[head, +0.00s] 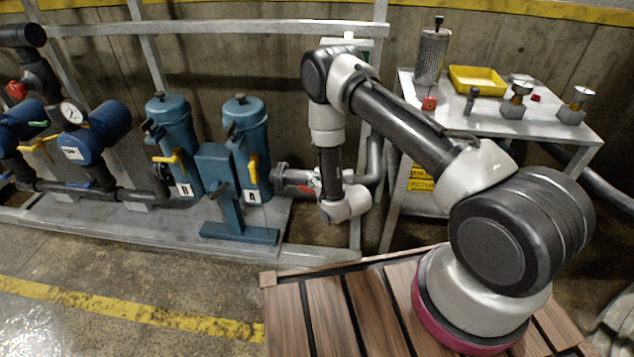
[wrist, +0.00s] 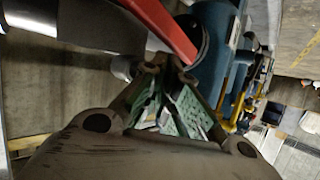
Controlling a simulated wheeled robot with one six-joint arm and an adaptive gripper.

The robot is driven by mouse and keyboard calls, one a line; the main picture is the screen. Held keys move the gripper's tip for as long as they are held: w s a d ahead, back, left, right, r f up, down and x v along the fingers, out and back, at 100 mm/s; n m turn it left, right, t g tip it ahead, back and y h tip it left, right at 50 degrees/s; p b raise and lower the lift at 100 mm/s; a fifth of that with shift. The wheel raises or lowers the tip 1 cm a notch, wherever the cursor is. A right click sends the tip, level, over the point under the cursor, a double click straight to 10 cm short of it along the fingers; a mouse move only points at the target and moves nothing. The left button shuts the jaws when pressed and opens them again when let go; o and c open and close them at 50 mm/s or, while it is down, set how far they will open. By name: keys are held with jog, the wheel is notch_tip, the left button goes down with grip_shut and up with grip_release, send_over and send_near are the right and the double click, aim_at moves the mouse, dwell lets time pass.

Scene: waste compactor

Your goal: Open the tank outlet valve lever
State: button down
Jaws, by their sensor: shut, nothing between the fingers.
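A red valve lever (wrist: 165,28) runs close in front of my gripper (wrist: 166,66) in the wrist view. Its end lies just beyond the fingertips; I cannot tell whether they touch. My gripper is shut and empty, with green pads on the fingers. In the head view, a small part of the red lever (head: 309,187) shows on the grey pipe right of blue tank A (head: 249,140), beside my wrist. The gripper itself is mostly hidden there.
Blue tank B (head: 174,135) stands left of tank A, both with yellow levers. A blue stand (head: 222,185) is in front of them. A metal table (head: 560,128) at the right holds a yellow tray (head: 477,81). The floor at front left is clear.

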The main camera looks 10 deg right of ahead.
jog(key=shift+w+a+f, duration=0.2)
jog(key=shift+a+f, duration=0.3)
jog(key=shift+f, duration=0.05)
jog(key=shift+w+a+f, duration=0.15)
jog(key=shift+a+f, duration=0.35)
jog(key=shift+f, duration=0.05)
dwell(1.6)
jog(key=shift+s+d+r, duration=0.25)
jog(key=shift+d+r, duration=0.7)
jog(key=shift+d, duration=0.05)
jog(key=shift+s+d+r, duration=0.2)
jog(key=shift+d+r, duration=0.7)
jog(key=shift+d, duration=0.1)
jog(key=shift+s+d+r, duration=0.25)
jog(key=shift+d+r, duration=0.7)
jog(key=shift+d, duration=0.05)
jog(key=shift+s+d+r, duration=0.2)
jog(key=shift+r, duration=0.1)
jog(key=shift+s+d+r, duration=0.3)
jog(key=shift+d+r, duration=0.5)
jog(key=shift+r, duration=0.05)
jog(key=shift+s+d+r, duration=0.3)
jog(key=shift+d+r, duration=0.5)
jog(key=shift+r, duration=0.05)
jog(key=shift+f, duration=0.1)
